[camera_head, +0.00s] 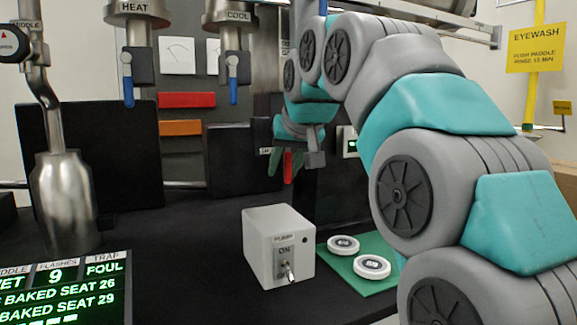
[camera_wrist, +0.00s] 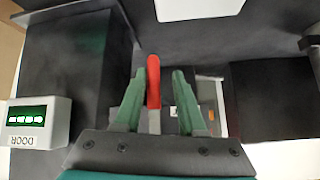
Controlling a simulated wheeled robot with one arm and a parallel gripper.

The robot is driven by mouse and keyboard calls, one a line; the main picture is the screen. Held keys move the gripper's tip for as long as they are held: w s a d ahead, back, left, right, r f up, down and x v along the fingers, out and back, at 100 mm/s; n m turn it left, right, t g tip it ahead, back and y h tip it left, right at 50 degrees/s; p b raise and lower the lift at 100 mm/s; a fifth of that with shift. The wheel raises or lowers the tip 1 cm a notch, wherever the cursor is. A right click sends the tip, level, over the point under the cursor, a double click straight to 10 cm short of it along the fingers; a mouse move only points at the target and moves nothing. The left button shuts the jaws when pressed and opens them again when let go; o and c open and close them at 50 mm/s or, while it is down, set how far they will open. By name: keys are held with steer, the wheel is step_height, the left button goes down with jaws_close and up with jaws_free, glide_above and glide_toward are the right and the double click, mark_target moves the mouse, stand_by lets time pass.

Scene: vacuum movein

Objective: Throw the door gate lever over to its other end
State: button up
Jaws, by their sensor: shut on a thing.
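The door gate lever shows a red grip (camera_wrist: 153,82) between the two green fingers of my gripper (camera_wrist: 158,76) in the wrist view. My gripper is shut on it, with the grip nearer the left finger in that picture. In the head view the red grip (camera_head: 287,167) points down between the fingers of my gripper (camera_head: 285,165), in front of the dark equipment. The lever's base is mostly hidden by my gripper. A white box marked DOOR (camera_wrist: 38,122) with a lit green display stands at the left in the wrist view.
A white PUMP switch box (camera_head: 278,245) and a green mat (camera_head: 385,287) with two white discs (camera_head: 371,266) lie on the black bench below. HEAT (camera_head: 128,80) and COOL (camera_head: 233,78) valves with blue handles hang at upper left. A metal vessel (camera_head: 63,205) stands far left.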

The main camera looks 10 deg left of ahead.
steer(key=o, duration=0.3)
steer(key=shift+s+a, duration=0.1)
steer(key=shift+a, duration=0.1)
steer(key=shift+d, duration=0.15)
steer(key=shift+r, duration=0.1)
steer(key=v, duration=0.7)
steer(key=shift+s+r, duration=0.15)
steer(key=shift+s, duration=0.1)
steer(key=shift+d, duration=0.15)
